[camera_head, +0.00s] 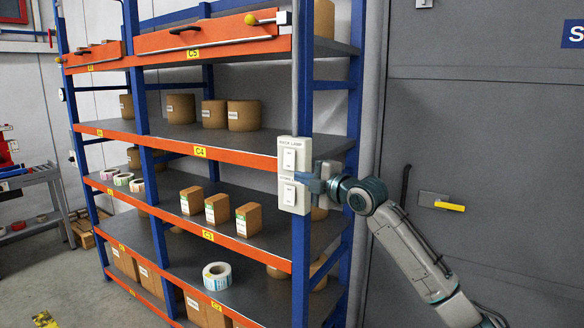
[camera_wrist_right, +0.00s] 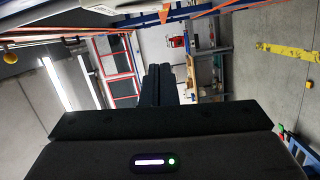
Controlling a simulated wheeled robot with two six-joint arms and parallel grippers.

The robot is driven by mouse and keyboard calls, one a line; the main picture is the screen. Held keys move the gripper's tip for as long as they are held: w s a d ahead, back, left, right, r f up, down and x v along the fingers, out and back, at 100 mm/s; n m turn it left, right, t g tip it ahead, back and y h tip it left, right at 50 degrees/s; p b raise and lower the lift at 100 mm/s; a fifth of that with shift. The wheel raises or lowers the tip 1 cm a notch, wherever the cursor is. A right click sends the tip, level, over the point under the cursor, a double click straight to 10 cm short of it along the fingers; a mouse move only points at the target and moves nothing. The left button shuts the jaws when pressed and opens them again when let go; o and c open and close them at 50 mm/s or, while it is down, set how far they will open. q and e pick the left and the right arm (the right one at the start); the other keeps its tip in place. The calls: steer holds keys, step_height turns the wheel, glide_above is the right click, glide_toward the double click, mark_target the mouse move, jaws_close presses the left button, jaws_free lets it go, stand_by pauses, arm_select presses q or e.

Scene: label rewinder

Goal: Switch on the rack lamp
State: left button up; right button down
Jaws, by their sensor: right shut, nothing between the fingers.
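The rack lamp switch (camera_head: 290,159) is a white rocker on a light plate labelled "RACK LAMP", on the rack's front right upright. A second similar switch (camera_head: 289,194) sits directly below it; its label is partly unreadable. My right gripper (camera_head: 302,178) is shut and empty, pointing left. Its tips are at the boundary between the two switches, level with the top of the lower one. Whether they touch a plate I cannot tell. In the right wrist view the closed fingers (camera_wrist_right: 158,86) point away from the camera. My left gripper is not in view.
The blue and orange rack (camera_head: 250,152) holds brown cartons (camera_head: 217,208) and label rolls (camera_head: 217,275). A grey door with a yellow handle (camera_head: 450,206) stands right of the rack, behind my right arm. A grey side table (camera_head: 30,178) is at far left.

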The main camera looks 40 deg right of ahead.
mark_target(292, 170)
steer(key=w+p, duration=0.1)
steer(key=w, duration=0.2)
steer(key=w+d+p, duration=0.1)
steer(key=w+p, duration=0.3)
steer(key=w, duration=0.1)
steer(key=shift+w+d+f, duration=0.15)
steer(key=shift+w+d, duration=0.15)
steer(key=shift+d, duration=0.1)
steer(key=shift+d+f, duration=0.15)
steer(key=shift+d, duration=0.35)
steer(key=shift+w+a, duration=0.1)
